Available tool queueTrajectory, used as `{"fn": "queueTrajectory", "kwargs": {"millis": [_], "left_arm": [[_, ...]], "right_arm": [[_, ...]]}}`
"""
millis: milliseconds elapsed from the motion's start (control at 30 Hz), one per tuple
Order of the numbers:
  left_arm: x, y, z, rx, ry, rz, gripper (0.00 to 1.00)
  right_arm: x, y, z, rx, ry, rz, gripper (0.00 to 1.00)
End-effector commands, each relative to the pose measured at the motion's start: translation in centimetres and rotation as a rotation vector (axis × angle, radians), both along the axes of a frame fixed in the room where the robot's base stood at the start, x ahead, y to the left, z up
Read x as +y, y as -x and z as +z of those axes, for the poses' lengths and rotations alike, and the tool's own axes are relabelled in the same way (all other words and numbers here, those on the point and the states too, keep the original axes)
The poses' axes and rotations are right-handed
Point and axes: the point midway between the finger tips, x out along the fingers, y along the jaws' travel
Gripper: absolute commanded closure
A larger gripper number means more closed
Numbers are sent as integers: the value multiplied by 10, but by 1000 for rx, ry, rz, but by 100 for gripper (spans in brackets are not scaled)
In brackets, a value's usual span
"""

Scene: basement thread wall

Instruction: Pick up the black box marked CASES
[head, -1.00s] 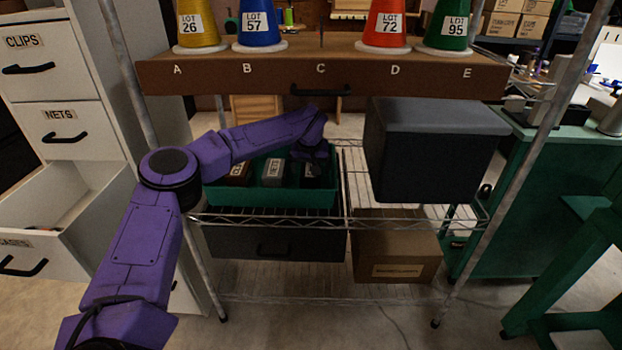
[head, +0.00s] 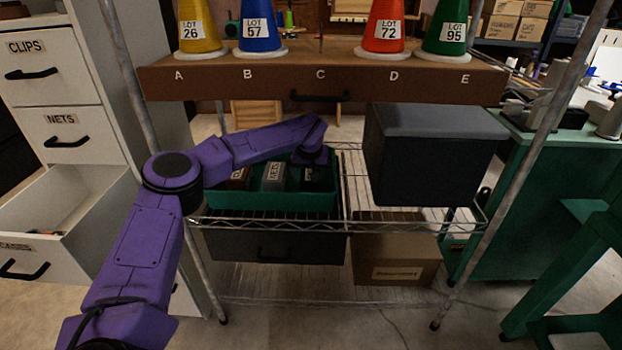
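A black box (head: 311,180) stands at the right end of a green bin (head: 270,199) on the wire shelf. It has a pale label at its upper front, too small and covered to read. My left arm reaches in from the left, and its wrist (head: 312,156) hangs just above and behind the black box. The fingers of my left gripper are hidden, so I cannot tell whether they are open or touch the box. My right gripper is out of view.
A grey box marked NETS (head: 272,177) and a brown box (head: 238,178) share the bin. A large dark box (head: 435,160) stands to the right. A brown drawer shelf (head: 320,82) with several cones hangs above. An open cabinet drawer (head: 60,215) is at left.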

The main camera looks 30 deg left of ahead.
Motion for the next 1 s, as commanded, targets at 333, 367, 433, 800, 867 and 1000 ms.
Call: {"fn": "queueTrajectory", "kwargs": {"millis": [333,367,433,800,867,1000], "left_arm": [[0,0,-1,0,0,0,16],[0,0,-1,0,0,0,26],[0,0,-1,0,0,0,49],[0,0,0,-1,0,0,65],[0,0,0,-1,0,0,65],[0,0,5,-2,2,1,65]], "right_arm": [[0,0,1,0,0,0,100],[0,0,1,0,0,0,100],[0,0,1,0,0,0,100],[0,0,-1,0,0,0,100],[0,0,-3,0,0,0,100],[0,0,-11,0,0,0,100]]}}
